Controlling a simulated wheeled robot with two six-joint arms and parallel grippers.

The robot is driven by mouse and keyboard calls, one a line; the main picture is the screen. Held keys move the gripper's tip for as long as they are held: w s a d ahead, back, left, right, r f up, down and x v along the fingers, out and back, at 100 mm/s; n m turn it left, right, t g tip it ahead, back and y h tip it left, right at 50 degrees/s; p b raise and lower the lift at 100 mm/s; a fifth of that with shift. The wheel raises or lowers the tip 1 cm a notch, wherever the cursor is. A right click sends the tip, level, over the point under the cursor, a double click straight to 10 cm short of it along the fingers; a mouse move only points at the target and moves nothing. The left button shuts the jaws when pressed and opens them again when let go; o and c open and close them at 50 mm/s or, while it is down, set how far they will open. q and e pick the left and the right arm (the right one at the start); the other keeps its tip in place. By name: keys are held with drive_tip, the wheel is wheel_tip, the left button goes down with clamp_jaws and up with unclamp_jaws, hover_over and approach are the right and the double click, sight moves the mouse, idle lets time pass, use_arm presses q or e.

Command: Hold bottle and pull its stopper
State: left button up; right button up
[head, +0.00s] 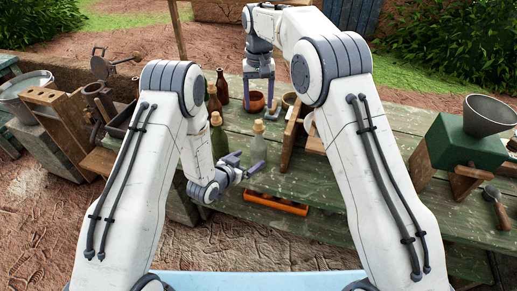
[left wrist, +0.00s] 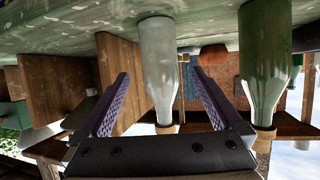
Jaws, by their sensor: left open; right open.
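A clear, whitish glass bottle (head: 258,150) with a tan stopper (head: 258,128) stands upright on the green table. My left gripper (head: 245,166) is open, low beside the bottle on its near left side. The left wrist view is upside down; there the clear bottle (left wrist: 160,50) shows between the two open fingers (left wrist: 160,76), with a gap on each side. Its stopper (left wrist: 165,128) is partly hidden by the gripper's base. My right gripper (head: 259,95) is open and empty, pointing down farther back, near a reddish-brown bowl (head: 256,103).
A green stoppered bottle (head: 218,142) stands just left of the clear bottle. Brown bottles (head: 222,88) stand behind it. A wooden stand (head: 289,138) is close on the right. A green grinder with a funnel (head: 470,140) is far right.

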sight(259, 121)
use_arm(q)
drive_tip(key=shift+w+d+f, duration=0.15)
drive_tip(key=shift+w+f, duration=0.1)
use_arm(e)
drive_tip(key=shift+w, duration=0.25)
use_arm(q)
drive_tip(key=x, duration=0.9)
drive_tip(key=shift+w+d, duration=0.25)
drive_tip(key=shift+w, duration=0.05)
clamp_jaws()
use_arm(e)
drive_tip(key=r+n, duration=0.2)
drive_tip(key=n, duration=0.1)
drive_tip(key=s+r+n, duration=0.1)
drive_tip(key=n, duration=0.1)
drive_tip(key=shift+d+r+t+y, duration=0.3)
drive_tip(key=shift+d+t, duration=0.1)
drive_tip(key=shift+n, duration=0.8)
drive_tip(key=f, duration=1.1)
drive_tip(key=shift+w+a, duration=0.35)
drive_tip(key=shift+w, duration=0.05)
